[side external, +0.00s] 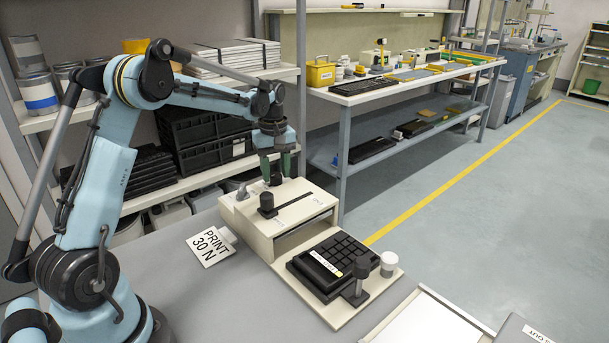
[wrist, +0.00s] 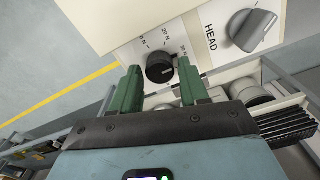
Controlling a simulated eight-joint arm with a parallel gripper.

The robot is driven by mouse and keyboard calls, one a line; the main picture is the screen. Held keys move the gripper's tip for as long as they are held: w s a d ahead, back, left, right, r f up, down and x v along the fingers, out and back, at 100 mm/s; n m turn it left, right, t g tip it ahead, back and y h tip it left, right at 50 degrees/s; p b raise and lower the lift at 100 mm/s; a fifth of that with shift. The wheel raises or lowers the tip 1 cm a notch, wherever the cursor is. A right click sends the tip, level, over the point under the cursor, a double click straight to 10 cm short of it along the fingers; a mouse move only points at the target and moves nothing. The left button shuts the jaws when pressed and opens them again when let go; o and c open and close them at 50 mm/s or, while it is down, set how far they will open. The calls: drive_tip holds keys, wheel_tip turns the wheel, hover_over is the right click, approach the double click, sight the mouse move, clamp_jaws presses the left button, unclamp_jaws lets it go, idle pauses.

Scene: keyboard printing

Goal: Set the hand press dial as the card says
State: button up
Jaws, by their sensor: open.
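A white card (side external: 211,246) reading "PRINT 30 N" leans on the grey bench, left of the cream hand press (side external: 300,211). The press's black round dial (wrist: 159,68) shows in the wrist view, with marks around it including "20 N" and what looks like "30 N" to its right. In the side view my gripper (side external: 275,163) points down over the back of the press, apparently just above the dial (side external: 275,180).
A grey knob (wrist: 254,28) beside the label "HEAD" sits near the dial. A black handle (side external: 267,203) stands on the press top beside a dark slot. A black keypad (side external: 328,262) lies at the press front. Shelving stands close behind my arm.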

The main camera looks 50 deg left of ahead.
sight(276, 174)
wheel_tip(276, 174, up, 11)
drive_tip(key=shift+r, duration=0.15)
